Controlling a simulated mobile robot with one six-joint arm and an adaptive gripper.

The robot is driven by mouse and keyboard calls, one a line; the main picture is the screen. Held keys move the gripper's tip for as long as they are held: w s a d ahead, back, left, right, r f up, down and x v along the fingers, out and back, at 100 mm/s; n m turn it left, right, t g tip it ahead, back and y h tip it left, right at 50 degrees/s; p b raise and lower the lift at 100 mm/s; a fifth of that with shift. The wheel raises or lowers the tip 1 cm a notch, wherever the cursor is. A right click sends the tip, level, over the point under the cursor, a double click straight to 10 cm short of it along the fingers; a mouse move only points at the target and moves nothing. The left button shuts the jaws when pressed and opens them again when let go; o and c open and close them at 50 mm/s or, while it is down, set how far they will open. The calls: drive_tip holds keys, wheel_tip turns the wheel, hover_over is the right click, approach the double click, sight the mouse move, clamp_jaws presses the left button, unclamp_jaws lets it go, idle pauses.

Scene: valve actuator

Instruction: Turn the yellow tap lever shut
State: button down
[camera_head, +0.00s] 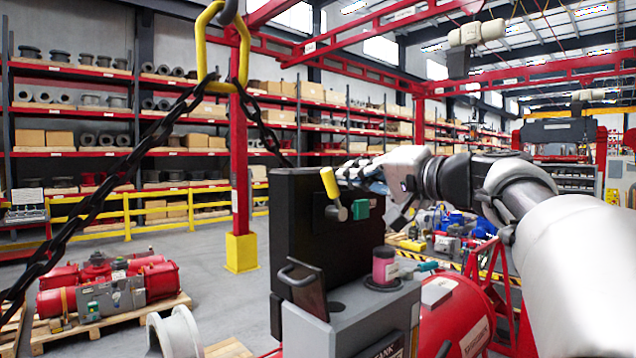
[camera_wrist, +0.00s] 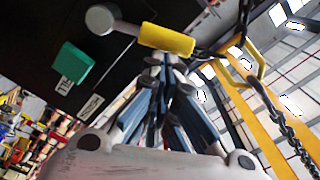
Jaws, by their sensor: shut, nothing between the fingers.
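The yellow tap lever (camera_head: 330,183) sticks up and slightly left from its round grey hub (camera_head: 337,211) on the black panel (camera_head: 295,225). In the wrist view the yellow lever (camera_wrist: 167,39) lies just beyond my fingertips, with the grey hub (camera_wrist: 103,19) at its left end. My gripper (camera_head: 352,174) is at the panel's upper right, just right of the lever. In the wrist view my gripper (camera_wrist: 163,64) has its fingertips together, with nothing between them. The tips are very close to the lever's side; I cannot tell whether they touch.
A green block (camera_head: 361,209) sits on the panel right of the hub. Below stand a pink-and-dark cylinder (camera_head: 384,265) and a black handle (camera_head: 302,285) on the grey housing. A black chain (camera_head: 105,195) with a yellow link (camera_head: 222,48) hangs at the left.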

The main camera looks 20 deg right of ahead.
drive_tip(key=s+a+f+n+b, duration=0.2)
drive_tip(key=a+n+b, duration=0.4)
drive_tip(key=n+b, duration=0.4)
drive_tip(key=f+b, duration=0.1)
drive_tip(key=b, duration=0.4)
drive_tip(key=shift+s+f, duration=0.15)
drive_tip(key=shift+f, duration=0.25)
drive_tip(key=shift+a, duration=0.15)
